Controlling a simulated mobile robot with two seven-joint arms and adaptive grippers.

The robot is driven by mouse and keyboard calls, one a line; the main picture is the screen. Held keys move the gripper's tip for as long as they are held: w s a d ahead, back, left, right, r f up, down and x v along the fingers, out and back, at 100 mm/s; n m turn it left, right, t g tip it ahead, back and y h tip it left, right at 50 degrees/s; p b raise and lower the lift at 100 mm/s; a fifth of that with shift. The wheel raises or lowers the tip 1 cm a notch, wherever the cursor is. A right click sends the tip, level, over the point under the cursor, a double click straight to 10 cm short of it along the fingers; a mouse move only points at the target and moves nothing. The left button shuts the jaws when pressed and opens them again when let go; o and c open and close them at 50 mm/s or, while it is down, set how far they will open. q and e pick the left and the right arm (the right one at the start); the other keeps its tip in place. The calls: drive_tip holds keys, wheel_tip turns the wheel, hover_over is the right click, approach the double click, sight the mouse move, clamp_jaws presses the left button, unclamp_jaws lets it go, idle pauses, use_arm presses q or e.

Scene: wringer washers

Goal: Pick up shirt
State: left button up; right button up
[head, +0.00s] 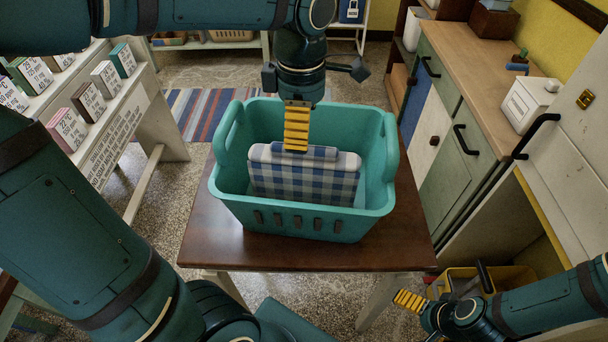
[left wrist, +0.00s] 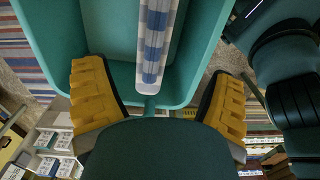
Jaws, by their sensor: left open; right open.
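A folded blue-and-white checked shirt (head: 300,180) stands upright in a teal laundry basket (head: 290,222) on a brown table. My left gripper (head: 297,135) is open above the shirt's top edge; one yellow finger shows in front of it, and the other is hidden in the head view. In the left wrist view the shirt (left wrist: 158,45) appears edge-on between the two spread yellow fingers (left wrist: 160,88), with space on both sides. The basket (left wrist: 108,30) surrounds it there. My right gripper (head: 440,295) is open and empty, low at the right beside the table.
The dark wooden table (head: 215,245) holds the basket. A slanted rack with several labelled boxes (head: 88,102) stands at left. Cabinets with a wooden counter (head: 470,70) and a white container (head: 527,103) line the right. A yellow bin (head: 515,275) sits near my right gripper.

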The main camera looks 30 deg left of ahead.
sight(304, 161)
use_arm(q)
wheel_tip(304, 161, down, 5)
drive_tip(key=shift+f+b, duration=0.15)
drive_tip(key=shift+b, duration=0.4)
drive_tip(key=f, duration=0.1)
drive_tip(key=f+b, duration=0.1)
drive_tip(key=f, duration=0.1)
drive_tip(key=w+f, duration=0.1)
drive_tip(key=f, duration=0.1)
drive_tip(key=shift+b, duration=0.3)
drive_tip(key=c, duration=1.4)
